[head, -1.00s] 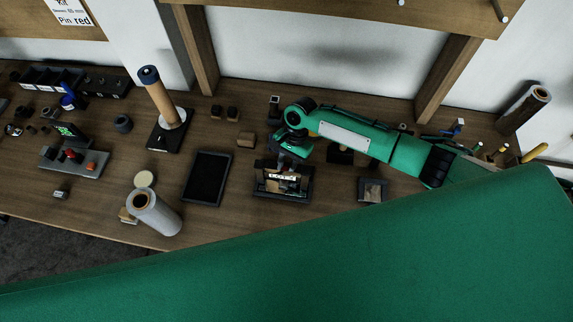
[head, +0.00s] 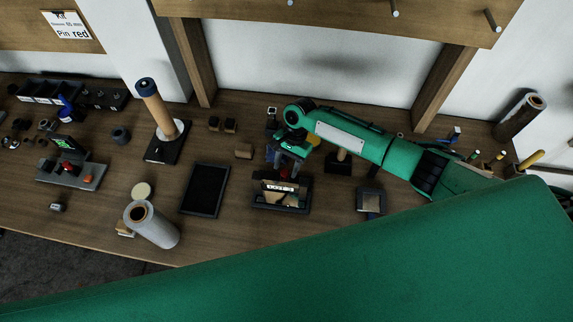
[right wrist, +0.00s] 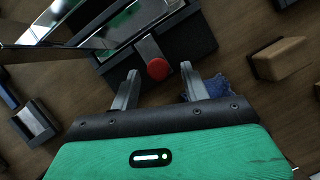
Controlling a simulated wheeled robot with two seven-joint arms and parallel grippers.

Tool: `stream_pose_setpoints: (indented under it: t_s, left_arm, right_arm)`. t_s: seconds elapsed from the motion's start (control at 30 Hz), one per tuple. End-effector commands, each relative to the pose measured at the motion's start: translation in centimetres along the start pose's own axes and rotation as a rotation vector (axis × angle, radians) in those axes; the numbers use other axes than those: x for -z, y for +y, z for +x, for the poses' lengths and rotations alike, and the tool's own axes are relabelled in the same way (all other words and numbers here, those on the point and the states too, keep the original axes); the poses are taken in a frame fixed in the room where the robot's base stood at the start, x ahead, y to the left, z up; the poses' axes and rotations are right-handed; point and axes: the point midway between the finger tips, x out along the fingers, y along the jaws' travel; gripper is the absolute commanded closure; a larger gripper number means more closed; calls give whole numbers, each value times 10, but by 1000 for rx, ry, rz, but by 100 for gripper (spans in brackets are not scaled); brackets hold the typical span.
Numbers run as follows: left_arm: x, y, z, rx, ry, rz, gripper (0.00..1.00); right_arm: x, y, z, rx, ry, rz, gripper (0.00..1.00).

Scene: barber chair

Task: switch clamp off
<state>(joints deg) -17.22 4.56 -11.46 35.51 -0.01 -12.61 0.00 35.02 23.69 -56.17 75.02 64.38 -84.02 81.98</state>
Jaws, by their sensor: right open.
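A dark clamp fixture (head: 282,192) stands on the wooden bench below my right gripper in the head view. In the right wrist view the fixture (right wrist: 200,40) is a black block with a shiny plate. A grey lever with a red round knob (right wrist: 157,69) lies across its near edge. My right gripper (head: 284,160) is just above the fixture's far side. Its two fingers are open in the right wrist view, with the knob seen between and just beyond their tips. I cannot tell whether they touch it. My left gripper is not in view.
A dark flat tray (head: 206,190) lies left of the fixture, and a small framed block (head: 370,201) lies right. A grey roll (head: 152,225) and a wooden-handled post (head: 158,108) stand further left. A blue cloth-like piece (right wrist: 208,88) is by the right finger.

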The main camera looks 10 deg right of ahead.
Motion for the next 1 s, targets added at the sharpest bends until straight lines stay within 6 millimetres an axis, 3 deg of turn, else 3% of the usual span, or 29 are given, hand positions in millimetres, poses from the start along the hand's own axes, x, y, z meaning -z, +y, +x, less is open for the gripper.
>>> stream_pose_setpoints:
  t_s: [0.17,0.6,0.8,1.0]
  left_arm:
    - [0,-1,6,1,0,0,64]
    - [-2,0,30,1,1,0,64]
    - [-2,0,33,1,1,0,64]
    - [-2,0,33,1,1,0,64]
  right_arm:
    - [1,-1,-18,3,2,-1,53]
    - [3,-1,-112,3,3,0,53]
    - [2,-1,-134,1,2,0,53]
    - [2,0,-138,0,1,1,53]
